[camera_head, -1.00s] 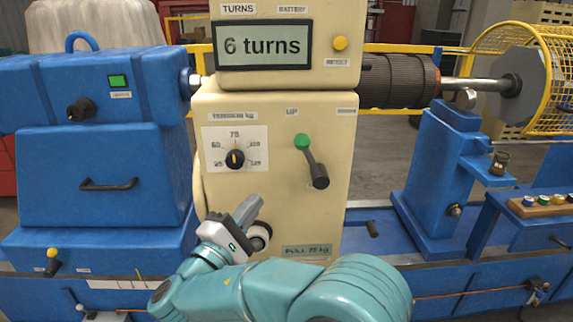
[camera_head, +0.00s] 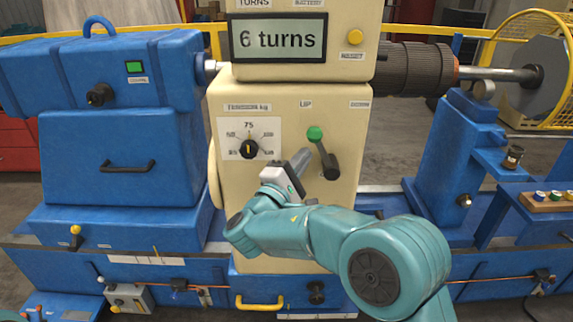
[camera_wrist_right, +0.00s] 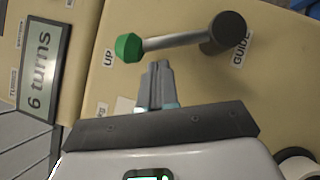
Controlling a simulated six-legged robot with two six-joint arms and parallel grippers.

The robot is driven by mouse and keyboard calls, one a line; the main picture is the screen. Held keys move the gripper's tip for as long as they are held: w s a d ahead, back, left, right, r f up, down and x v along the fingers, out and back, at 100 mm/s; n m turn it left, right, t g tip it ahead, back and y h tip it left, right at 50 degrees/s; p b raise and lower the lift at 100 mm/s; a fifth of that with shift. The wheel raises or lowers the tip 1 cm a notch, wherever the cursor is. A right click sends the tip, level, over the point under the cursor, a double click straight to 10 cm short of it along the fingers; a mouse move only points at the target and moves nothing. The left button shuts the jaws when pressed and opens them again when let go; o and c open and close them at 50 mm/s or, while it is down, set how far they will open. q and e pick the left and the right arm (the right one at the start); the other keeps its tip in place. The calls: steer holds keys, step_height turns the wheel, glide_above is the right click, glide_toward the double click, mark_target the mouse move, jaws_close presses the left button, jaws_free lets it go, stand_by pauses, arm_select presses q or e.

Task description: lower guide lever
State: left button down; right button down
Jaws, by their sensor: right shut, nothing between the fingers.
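The guide lever (camera_head: 322,151) is on the front of the cream machine housing (camera_head: 350,155). Its green knob (camera_head: 315,133) is up at the left, near the UP label, and its dark pivot is lower right. In the right wrist view the lever's shaft (camera_wrist_right: 172,40) runs from the green knob (camera_wrist_right: 129,47) to the dark pivot, beside a GUIDE label. My right gripper (camera_head: 304,156) is just left of the lever, below the knob. In the wrist view its fingers (camera_wrist_right: 157,66) are shut and empty, close to the shaft; contact cannot be told.
A display (camera_head: 277,40) reads 6 turns. A tension dial (camera_head: 249,149) points to about 75, left of my gripper. A yellow reset button (camera_head: 355,37) is above. A blue stand (camera_head: 445,160) is to the right and a yellow handle (camera_head: 260,303) is below.

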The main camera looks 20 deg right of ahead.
steer(key=shift+d+r, duration=0.25)
steer(key=shift+d, duration=0.25)
steer(key=shift+s+d, duration=0.1)
